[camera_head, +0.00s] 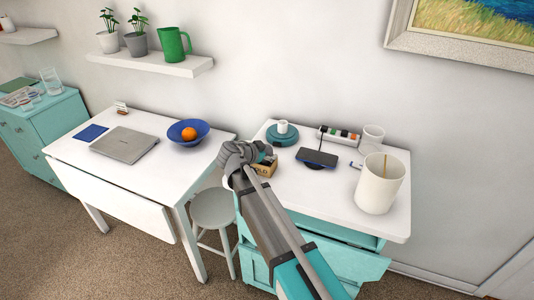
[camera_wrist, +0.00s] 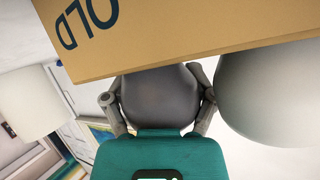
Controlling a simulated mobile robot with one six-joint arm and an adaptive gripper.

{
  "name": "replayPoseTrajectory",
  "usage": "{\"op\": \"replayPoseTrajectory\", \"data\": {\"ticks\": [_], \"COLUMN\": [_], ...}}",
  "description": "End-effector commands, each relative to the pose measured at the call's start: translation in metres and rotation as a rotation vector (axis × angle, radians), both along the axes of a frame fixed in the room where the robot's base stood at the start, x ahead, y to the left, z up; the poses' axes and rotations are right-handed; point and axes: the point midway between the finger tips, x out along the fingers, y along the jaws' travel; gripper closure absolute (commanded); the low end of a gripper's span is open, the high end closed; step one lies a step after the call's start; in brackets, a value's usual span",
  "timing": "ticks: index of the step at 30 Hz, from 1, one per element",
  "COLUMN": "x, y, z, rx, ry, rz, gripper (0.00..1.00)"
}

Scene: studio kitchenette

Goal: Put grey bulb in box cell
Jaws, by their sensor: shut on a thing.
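The grey bulb (camera_wrist: 158,92) is between the two fingers of my gripper (camera_wrist: 158,105) in the wrist view, and the fingers press on its sides. Its top end is hidden behind the cardboard box (camera_wrist: 190,35), which bears the dark letters "OLD". In the head view the small tan box (camera_head: 267,168) stands at the left edge of the white counter (camera_head: 330,190). My gripper (camera_head: 240,153) is at its left side, close to it. The bulb cannot be made out in the head view, and the cells of the box are mostly hidden by my arm.
A teal round base with a white cup (camera_head: 282,127), a dark phone-like pad (camera_head: 317,158), a power strip (camera_head: 338,135) and a large white cylinder (camera_head: 380,183) stand on the counter. A grey stool (camera_head: 213,208) is below my gripper. A large pale rounded shape (camera_wrist: 275,95) is at the wrist view's right.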

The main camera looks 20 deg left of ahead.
Motion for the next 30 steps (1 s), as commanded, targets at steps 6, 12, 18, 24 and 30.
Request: {"op": "replayPoseTrajectory", "data": {"ticks": [6,12,18,24,30], "x": [0.0000,-0.0001,-0.0002,-0.0002,-0.0002], "y": [0.0001,0.0001,0.0002,0.0003,0.0003], "z": [-0.0011,-0.0031,-0.0031,-0.0032,-0.0021], "rx": [0.000,0.000,0.001,0.001,0.001], "ry": [0.000,0.000,0.001,0.001,0.001], "rz": [0.000,0.000,0.000,0.000,0.000], "gripper": [0.77,0.14,0.00,0.00,0.00]}}
